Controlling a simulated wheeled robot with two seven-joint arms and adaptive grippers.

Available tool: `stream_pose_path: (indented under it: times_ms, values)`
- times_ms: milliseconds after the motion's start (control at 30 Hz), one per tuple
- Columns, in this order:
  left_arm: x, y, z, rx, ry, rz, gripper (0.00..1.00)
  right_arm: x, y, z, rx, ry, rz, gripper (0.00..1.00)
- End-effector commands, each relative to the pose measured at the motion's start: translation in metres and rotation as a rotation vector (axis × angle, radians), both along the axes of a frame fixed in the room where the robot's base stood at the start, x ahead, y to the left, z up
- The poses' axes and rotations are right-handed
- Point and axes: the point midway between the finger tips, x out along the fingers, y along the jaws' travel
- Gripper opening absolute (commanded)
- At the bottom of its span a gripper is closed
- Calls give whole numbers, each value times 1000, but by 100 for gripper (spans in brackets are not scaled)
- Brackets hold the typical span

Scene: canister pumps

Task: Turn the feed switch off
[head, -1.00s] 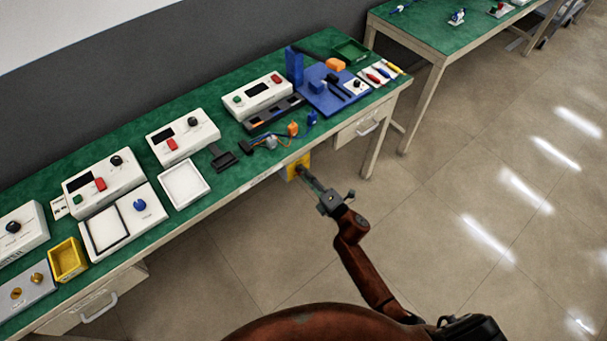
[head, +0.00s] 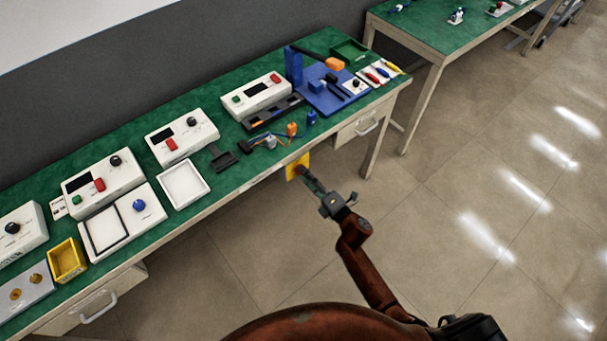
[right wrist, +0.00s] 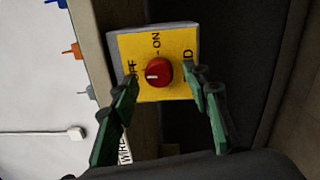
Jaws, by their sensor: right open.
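The feed switch is a yellow plate (head: 298,167) on the front edge of the green table. In the right wrist view the yellow plate (right wrist: 175,90) carries a red round knob (right wrist: 158,73). "ON" is printed above the knob, and partly covered lettering ending in "FF" is at its left. A short white mark on the knob lies left of centre, towards that lettering. My right gripper (head: 306,174) is open in front of the plate. In the wrist view its green fingers (right wrist: 160,78) stand either side of the knob, with visible gaps. My left gripper is not in view.
The green table (head: 235,180) holds white instrument boxes, a white tray (head: 183,185), a yellow bin (head: 67,260) and a blue stand (head: 330,95). A cable with an orange plug (head: 292,129) lies above the switch. The floor before the table is clear.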

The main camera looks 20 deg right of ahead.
Motion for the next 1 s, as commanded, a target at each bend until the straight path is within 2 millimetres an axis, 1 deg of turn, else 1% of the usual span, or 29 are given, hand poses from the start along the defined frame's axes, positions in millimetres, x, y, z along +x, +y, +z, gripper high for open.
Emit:
stream_pose_path:
  times_ms: [33, 300, 400, 500, 700, 1000]
  values:
    - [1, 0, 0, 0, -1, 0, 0, -10, -4, -2, -1, 3, -1, 43]
    - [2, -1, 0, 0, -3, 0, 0, -63, -23, -3, -1, 3, -1, 43]
    - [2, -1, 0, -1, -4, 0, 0, -79, -28, -3, -1, 2, 1, 43]
    - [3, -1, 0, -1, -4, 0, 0, -91, -32, -3, -1, 2, 0, 43]
    - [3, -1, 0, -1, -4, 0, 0, -101, -36, -3, 0, 1, 1, 43]
    - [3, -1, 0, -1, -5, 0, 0, -101, -36, -3, 0, 1, 1, 43]
